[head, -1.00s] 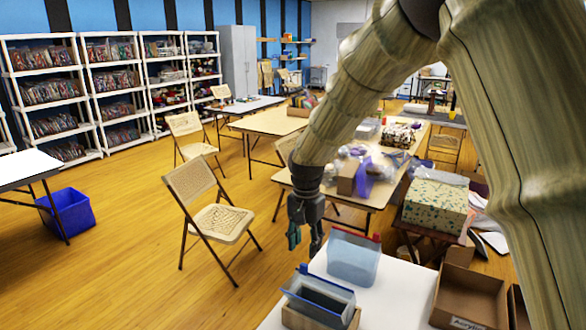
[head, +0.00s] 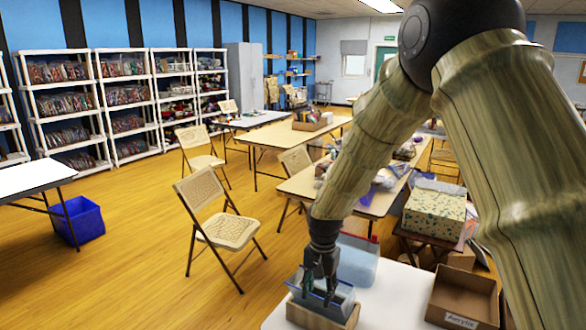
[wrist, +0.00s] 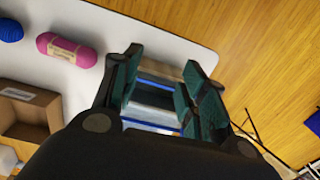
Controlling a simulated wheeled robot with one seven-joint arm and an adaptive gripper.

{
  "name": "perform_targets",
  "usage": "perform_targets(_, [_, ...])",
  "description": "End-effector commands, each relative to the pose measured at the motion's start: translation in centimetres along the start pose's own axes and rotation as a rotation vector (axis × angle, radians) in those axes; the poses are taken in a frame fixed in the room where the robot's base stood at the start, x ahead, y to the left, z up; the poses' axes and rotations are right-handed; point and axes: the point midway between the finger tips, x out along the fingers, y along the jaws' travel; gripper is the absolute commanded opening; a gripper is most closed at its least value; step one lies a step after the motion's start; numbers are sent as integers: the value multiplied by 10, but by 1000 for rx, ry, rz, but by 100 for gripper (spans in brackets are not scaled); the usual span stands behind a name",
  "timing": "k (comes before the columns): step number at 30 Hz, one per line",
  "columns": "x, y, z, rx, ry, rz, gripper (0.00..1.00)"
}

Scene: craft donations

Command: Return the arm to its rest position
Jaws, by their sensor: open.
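My arm crosses the right half of the head view, bent at the elbow, with its forearm hanging down. My gripper (head: 320,296) points downward and is open. In the head view it overlaps a grey bin with a blue rim (head: 346,299) that sits in a low cardboard box (head: 318,316) on a white table (head: 392,297). In the wrist view my gripper (wrist: 163,72) has its fingers spread, with the blue-rimmed bin (wrist: 155,98) showing between them. I cannot tell whether the fingers touch the bin. Nothing is seen held.
A second translucent bin (head: 357,262) stands just behind. An open cardboard box (head: 463,298) is at the right. A pink yarn skein (wrist: 67,50) and blue yarn (wrist: 10,30) lie on the white table. A folding chair (head: 220,228) stands left, with open wooden floor around it.

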Motion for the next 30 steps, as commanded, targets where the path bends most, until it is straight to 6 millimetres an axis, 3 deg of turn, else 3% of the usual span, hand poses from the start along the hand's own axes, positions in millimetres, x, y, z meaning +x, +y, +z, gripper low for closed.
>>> perform_targets(8, [105, 48, 28, -76, -24, -17, 43])
perform_targets(12, [170, 89, 56, -129, -28, -30, 43])
perform_targets(18, [244, 155, 110, -206, -28, -36, 43])
perform_targets(24, [296, 224, 172, -285, -21, -28, 43])
perform_targets(30, [323, 292, 237, -367, -11, -7, 43])
